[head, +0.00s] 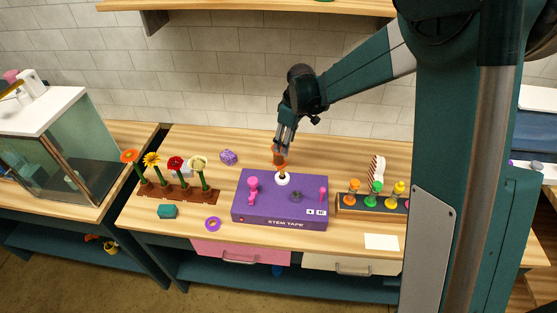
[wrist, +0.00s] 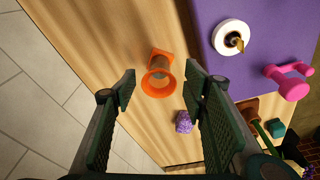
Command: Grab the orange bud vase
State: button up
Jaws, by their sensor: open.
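The orange bud vase (head: 280,160) stands upright on the wooden table, just behind the purple box. My gripper (head: 284,142) points down right above the vase and partly hides its top. In the wrist view the vase (wrist: 160,76) shows its round open mouth. It appears in the gap between the fingertips of my open gripper (wrist: 160,84), with room on both sides. No finger visibly touches it. How far the fingertips are above its rim is hard to tell.
A purple stem tape box (head: 280,205) lies close in front, bearing a white roll (head: 283,179) and pink pieces (head: 253,188). A flower rack (head: 180,193) and a purple lump (head: 229,157) are left. A rack with small coloured vases (head: 375,205) is right. The tiled wall is behind.

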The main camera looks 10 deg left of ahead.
aim_at(279, 156)
jog(key=shift+w+a+f+n+p, duration=0.15)
jog(key=shift+w+a+f+n, duration=0.1)
jog(key=shift+a+f, duration=0.3)
jog(key=shift+w+a+f+n+p, duration=0.15)
jog(key=shift+w+a+f, duration=0.1)
jog(key=shift+a+f, duration=0.25)
jog(key=shift+w+a+f, duration=0.1)
jog(key=shift+a+f, duration=0.05)
jog(key=shift+f, duration=1.1)
jog(key=shift+w+a+f+p, duration=0.1)
jog(key=shift+a+f+p, duration=0.1)
jog(key=shift+f, duration=1.1)
jog(key=shift+w+a+f+p, duration=0.1)
jog(key=shift+a+f, duration=0.1)
jog(key=shift+f, duration=1.05)
jog(key=c, duration=1.1)
